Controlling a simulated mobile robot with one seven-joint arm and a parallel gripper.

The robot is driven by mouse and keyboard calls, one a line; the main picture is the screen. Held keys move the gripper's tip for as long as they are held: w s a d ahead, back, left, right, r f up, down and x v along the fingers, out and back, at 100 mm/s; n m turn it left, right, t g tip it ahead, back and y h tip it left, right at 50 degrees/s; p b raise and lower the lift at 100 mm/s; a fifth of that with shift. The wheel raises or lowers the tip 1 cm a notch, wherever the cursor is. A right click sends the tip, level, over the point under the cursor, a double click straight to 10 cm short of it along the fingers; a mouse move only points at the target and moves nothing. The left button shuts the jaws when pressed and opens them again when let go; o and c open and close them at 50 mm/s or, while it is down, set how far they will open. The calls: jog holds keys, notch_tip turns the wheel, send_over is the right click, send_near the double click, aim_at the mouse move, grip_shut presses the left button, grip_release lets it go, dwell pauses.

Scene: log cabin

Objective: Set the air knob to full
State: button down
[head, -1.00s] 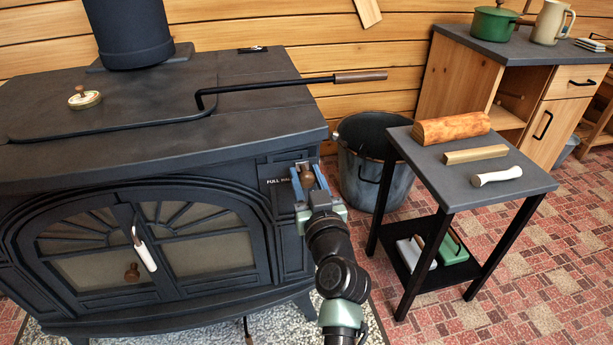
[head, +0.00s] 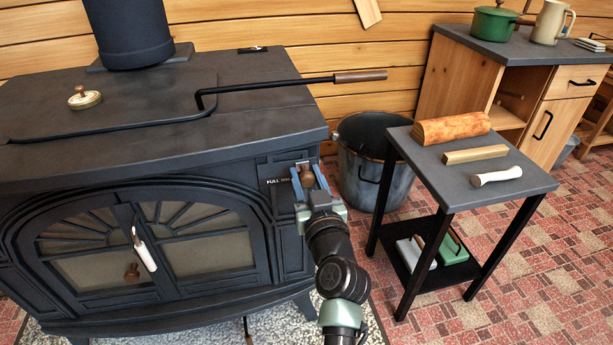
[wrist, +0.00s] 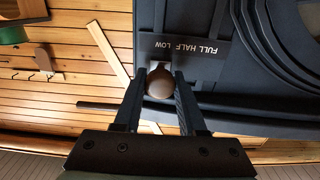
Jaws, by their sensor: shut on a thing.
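The air knob (head: 307,178) is a small round brown knob on the upper right of the black stove's front. It also shows in the wrist view (wrist: 160,83). A label plate (head: 276,182) with FULL, HALF and LOW is beside it; the plate is upside down in the wrist view (wrist: 185,50). The knob is at the label's right end in the head view, away from FULL. My gripper (head: 309,180) is shut on the knob, with one finger on each side. My fingers in the wrist view (wrist: 160,88) hide part of its mounting.
The stove (head: 290,145) has glass doors with a white-handled latch (head: 146,252). A black rod with a wooden handle (head: 360,76) overhangs its top.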

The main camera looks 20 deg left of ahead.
jog(key=s+a+p, duration=0.1)
jog(key=a, duration=0.1)
jog(key=s+a+p, duration=0.1)
jog(key=s+a, duration=0.1)
jog(key=a, duration=0.1)
jog(key=shift+s+r, duration=0.1)
jog(key=shift+s, duration=0.1)
jog(key=shift+s+a, duration=0.15)
jog(key=shift+a, duration=0.1)
jog(key=c, duration=0.5)
grip_release()
jog(key=shift+d, duration=0.1)
jog(key=shift+s+d, duration=0.15)
jog(key=shift+s, duration=0.1)
jog(key=v, duration=1.2)
jog(key=shift+s, duration=0.15)
